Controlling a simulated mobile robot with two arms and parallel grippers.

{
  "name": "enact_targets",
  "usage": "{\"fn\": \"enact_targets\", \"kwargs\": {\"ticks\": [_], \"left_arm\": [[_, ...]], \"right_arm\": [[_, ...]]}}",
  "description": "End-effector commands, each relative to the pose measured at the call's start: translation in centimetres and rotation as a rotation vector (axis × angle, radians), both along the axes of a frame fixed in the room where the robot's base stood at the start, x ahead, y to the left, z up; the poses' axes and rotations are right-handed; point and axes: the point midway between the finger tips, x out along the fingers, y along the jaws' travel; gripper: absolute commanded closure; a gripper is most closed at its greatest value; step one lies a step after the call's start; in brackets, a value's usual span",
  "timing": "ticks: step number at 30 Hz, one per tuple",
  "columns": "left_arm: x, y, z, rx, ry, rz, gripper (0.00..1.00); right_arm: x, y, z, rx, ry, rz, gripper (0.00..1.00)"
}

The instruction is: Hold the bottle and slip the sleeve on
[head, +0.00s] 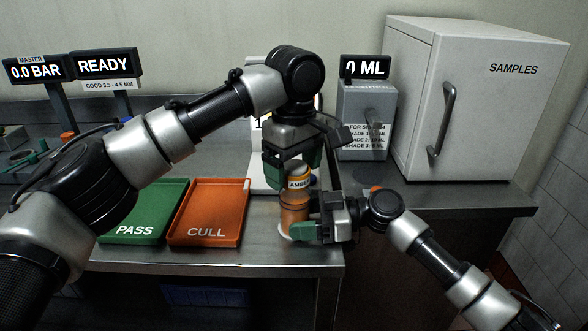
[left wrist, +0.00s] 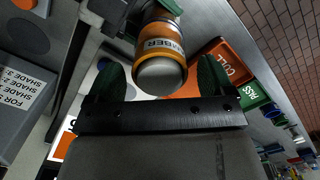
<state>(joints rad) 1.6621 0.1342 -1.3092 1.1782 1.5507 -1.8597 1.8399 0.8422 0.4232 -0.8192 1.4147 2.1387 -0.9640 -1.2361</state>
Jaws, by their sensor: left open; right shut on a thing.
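The bottle (head: 294,215) stands upright at the counter's front edge, amber-brown below. An orange sleeve-like band with a pale AMBER label (head: 299,184) is around its upper part; the band also shows in the left wrist view (left wrist: 161,46), just behind the bottle's round grey top (left wrist: 160,76). I cannot tell how far down the band sits. My right gripper (head: 306,221) is shut on the bottle's lower part from the right. My left gripper (head: 293,170) is open above, its green fingers on either side of the top, apart from it in the left wrist view (left wrist: 160,84).
A green PASS tray (head: 146,205) and an orange CULL tray (head: 207,205) lie left of the bottle. A grey dispenser (head: 366,110) with a 0 ML display and a white SAMPLES cabinet (head: 485,95) stand behind on the right. The counter's front edge is close to the bottle.

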Motion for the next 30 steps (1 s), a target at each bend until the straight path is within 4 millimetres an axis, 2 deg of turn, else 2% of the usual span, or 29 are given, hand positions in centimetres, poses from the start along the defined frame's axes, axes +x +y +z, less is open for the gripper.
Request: {"fn": "enact_targets", "kwargs": {"ticks": [9,15,21,29,30], "left_arm": [[0.0,-0.1,6.6,-0.002,-0.004,0.001,0.17],[0.0,0.0,9.9,0.001,-0.003,0.001,0.17],[0.0,0.0,11.1,-0.001,-0.001,-0.001,0.17],[0.0,0.0,11.2,-0.001,0.000,-0.001,0.17],[0.0,0.0,11.2,-0.001,0.000,-0.001,0.17]], "right_arm": [[0.0,0.0,0.0,0.000,0.000,0.000,0.51],[0.0,0.0,0.0,0.000,0.000,0.000,0.51],[0.0,0.0,0.0,0.000,0.000,0.000,0.51],[0.0,0.0,0.0,0.000,0.000,0.000,0.51],[0.0,0.0,0.0,0.000,0.000,0.000,0.32]]}}
